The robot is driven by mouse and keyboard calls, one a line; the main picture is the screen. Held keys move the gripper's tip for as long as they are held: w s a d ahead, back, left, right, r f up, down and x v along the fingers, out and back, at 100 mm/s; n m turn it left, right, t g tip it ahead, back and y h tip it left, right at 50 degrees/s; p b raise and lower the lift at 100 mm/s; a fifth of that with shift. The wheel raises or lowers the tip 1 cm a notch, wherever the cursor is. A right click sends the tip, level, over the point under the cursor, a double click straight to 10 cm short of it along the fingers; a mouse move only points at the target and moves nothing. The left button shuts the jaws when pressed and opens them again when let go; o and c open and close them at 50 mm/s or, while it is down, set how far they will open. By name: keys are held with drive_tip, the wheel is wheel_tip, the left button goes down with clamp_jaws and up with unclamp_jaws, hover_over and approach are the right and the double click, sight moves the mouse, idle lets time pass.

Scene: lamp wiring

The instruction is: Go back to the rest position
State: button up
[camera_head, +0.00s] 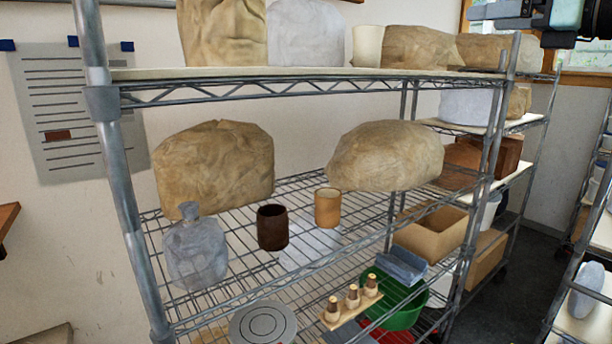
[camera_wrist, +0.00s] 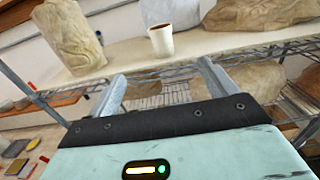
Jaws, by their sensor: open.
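My gripper (camera_wrist: 162,82) is open and empty in the wrist view. Its two grey fingers stand apart, pointing at the shelving, with no object between them. In the head view, part of my arm shows at the top right corner, level with the top shelf and to the right of it. The wire shelving unit (camera_head: 300,86) fills the middle of the head view. My gripper's exact distance from the shelf cannot be told.
The top shelf bears wrapped lumps and a pale cup (camera_head: 367,46), also in the wrist view (camera_wrist: 161,41). Below are a dark brown cup (camera_head: 272,227), a tan cup (camera_head: 327,207) and a grey bottle (camera_head: 195,252). Another rack (camera_head: 575,290) stands at the right, with dark floor between.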

drive_tip(key=a+f+n+g+b, duration=0.1)
drive_tip(key=a+f+n+g, duration=0.25)
drive_tip(key=a+f, duration=0.45)
drive_tip(key=a+f+n+g+b, duration=0.25)
drive_tip(key=a+f+n, duration=0.2)
drive_tip(key=f, duration=0.55)
drive_tip(key=s+a+f+n+g+h+b, duration=0.1)
drive_tip(key=s+a+f+n+g, duration=0.3)
drive_tip(key=f, duration=0.5)
drive_tip(key=s+a+f+n+g+h+b, duration=0.1)
drive_tip(key=s+a+f+n, duration=0.35)
drive_tip(key=f, duration=0.45)
drive_tip(key=s+f+n+g+h+b, duration=0.35)
drive_tip(key=s+f+n, duration=0.55)
drive_tip(key=s+f, duration=0.3)
drive_tip(key=s+d+f+n+h+b, duration=0.3)
drive_tip(key=s+d+f+n+h, duration=0.1)
drive_tip(key=s+n, duration=0.6)
drive_tip(key=shift+s+d+f+n+b, duration=0.15)
drive_tip(key=shift+d+f+n+b, duration=0.3)
drive_tip(key=shift+d+f, duration=0.55)
drive_tip(key=shift+d+r+h, duration=0.15)
drive_tip(key=shift+r+h, duration=0.05)
drive_tip(key=shift+h, duration=0.05)
